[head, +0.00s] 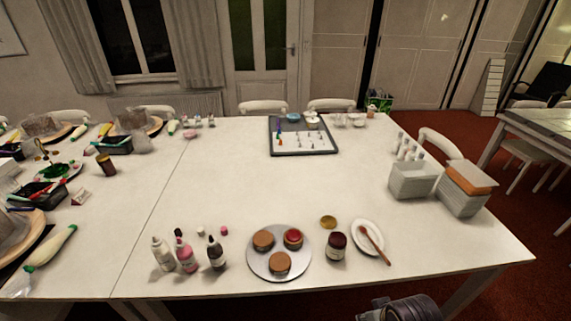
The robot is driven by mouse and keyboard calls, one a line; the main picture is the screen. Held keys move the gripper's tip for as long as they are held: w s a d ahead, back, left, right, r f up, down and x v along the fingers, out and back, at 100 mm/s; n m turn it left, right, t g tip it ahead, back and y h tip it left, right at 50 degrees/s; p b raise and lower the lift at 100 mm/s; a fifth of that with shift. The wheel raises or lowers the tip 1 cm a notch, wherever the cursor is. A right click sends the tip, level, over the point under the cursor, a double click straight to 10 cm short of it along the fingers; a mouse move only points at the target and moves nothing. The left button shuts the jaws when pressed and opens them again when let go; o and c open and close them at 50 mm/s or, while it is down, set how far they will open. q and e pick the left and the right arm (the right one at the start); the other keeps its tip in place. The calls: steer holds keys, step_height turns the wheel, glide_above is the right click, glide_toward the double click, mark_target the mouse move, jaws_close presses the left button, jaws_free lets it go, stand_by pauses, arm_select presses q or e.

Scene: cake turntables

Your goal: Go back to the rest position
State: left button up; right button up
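My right arm's end (405,308) shows at the bottom edge, right of centre, in front of the table and below its front edge. It is cut off by the frame and dark, so I cannot tell whether its fingers are open or shut, and I see nothing held there. My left gripper is not in view. On the table (240,190), a round grey turntable (262,269) carries three brown round cakes, one with a red top (293,238).
Right of the turntable are a dark red jar (336,246), a gold lid (328,222) and a white saucer (362,229) with a wooden spoon (373,243). Squeeze bottles (187,255) stand left. White boxes (412,180) stand right. A tray (302,151) lies behind; the table's middle is clear.

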step_height(320, 180, down, 32)
steer(key=s+g, duration=0.1)
steer(key=s, duration=0.1)
steer(key=s+d+f, duration=0.2)
steer(key=s+f, duration=0.8)
steer(key=s, duration=0.1)
steer(key=s+d+f+g, duration=0.1)
steer(key=s+d+f, duration=0.1)
steer(key=s+f, duration=0.9)
steer(key=shift+s+g, duration=0.3)
steer(key=shift+s, duration=0.15)
